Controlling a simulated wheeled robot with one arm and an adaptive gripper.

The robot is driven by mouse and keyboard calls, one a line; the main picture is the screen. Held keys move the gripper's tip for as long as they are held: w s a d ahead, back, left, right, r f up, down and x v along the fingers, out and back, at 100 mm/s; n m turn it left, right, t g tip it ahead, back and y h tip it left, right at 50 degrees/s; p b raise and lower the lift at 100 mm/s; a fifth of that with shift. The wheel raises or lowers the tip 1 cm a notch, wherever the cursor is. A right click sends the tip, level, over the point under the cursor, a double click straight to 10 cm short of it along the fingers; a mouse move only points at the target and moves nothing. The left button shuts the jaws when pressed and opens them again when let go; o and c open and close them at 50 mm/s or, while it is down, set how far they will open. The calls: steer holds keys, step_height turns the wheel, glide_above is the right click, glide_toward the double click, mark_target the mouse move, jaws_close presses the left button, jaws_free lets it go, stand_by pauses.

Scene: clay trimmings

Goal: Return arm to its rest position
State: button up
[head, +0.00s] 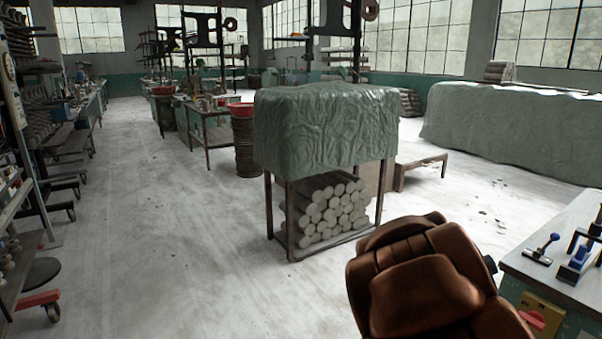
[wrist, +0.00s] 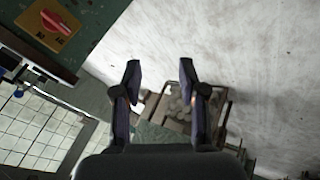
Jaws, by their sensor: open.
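My gripper (wrist: 160,72) shows in the wrist view with its two dark fingers apart and nothing between their tips. Pale floor and part of a stand lie beyond the fingers. In the head view my brown arm is folded at the lower right, and the gripper itself does not show there.
A stand draped in green sheeting (head: 325,125) holds stacked pale rolls (head: 325,210) close by my arm. A workbench (head: 550,235) with clamps is at the right edge. A red switch (wrist: 60,22) shows in the wrist view. Shelving (head: 15,230) lines the left; the floor (head: 170,220) between is clear.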

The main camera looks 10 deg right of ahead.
steer(key=s+a+r+g+y+p, duration=0.1)
steer(key=s+a+r+y+p, duration=0.35)
steer(key=a+r, duration=0.55)
steer(key=s+a+r+g+p, duration=0.1)
steer(key=s+a+r+p, duration=0.2)
steer(key=s, duration=0.3)
steer(key=s+a+r+n+g+y+p, duration=0.1)
steer(key=s+a+r+g+p, duration=0.1)
steer(key=s+a, duration=0.4)
steer(key=s+a+r+g+p, duration=0.2)
steer(key=s+a+r+p, duration=0.2)
steer(key=s+r, duration=0.2)
steer(key=shift+s+a+r, duration=0.2)
steer(key=shift+s+r, duration=0.15)
steer(key=shift+s, duration=0.5)
steer(key=shift+d, duration=0.1)
